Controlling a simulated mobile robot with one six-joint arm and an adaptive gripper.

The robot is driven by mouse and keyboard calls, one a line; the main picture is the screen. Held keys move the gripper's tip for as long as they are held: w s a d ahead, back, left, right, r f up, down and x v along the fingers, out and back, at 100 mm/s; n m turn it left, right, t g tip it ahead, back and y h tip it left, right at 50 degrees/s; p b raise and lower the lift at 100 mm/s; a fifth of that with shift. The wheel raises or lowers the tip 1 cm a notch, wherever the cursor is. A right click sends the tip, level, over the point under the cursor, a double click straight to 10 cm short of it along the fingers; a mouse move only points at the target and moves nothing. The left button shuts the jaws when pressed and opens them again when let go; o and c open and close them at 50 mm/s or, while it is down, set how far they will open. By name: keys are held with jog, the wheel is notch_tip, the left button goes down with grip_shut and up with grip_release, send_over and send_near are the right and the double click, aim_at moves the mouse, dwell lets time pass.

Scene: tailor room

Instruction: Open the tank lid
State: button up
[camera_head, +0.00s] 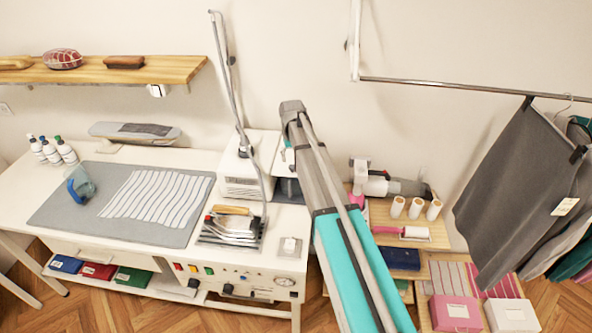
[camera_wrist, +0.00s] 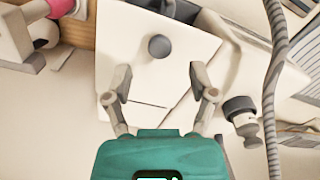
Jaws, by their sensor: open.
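The tank is the white boxy unit (camera_head: 245,185) at the back right of the ironing table, partly hidden by my arm in the head view. In the wrist view, a pale panel (camera_wrist: 140,85) with a round dark grey knob (camera_wrist: 159,46) shows beyond my fingers; it looks like the tank lid and appears closed. My gripper (camera_wrist: 160,78) is open and empty, with one finger on each side of the view below the knob. No finger appears to touch the knob. In the head view my gripper is mostly hidden behind my arm.
A dark valve-like knob (camera_wrist: 240,112) and a ribbed grey hose (camera_wrist: 272,90) stand close right of my fingers. An iron (camera_head: 232,226) rests on the table (camera_head: 130,245) in front of the tank. A shelf unit with spools (camera_head: 415,208) is to the right.

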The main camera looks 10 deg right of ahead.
aim_at(293, 167)
jog(key=shift+f+b, duration=1.95)
jog(key=shift+f, duration=0.25)
jog(key=shift+c, duration=0.3)
grip_shut()
jog(key=shift+d, duration=0.2)
jog(key=shift+w+r, duration=0.1)
jog(key=shift+r, duration=0.05)
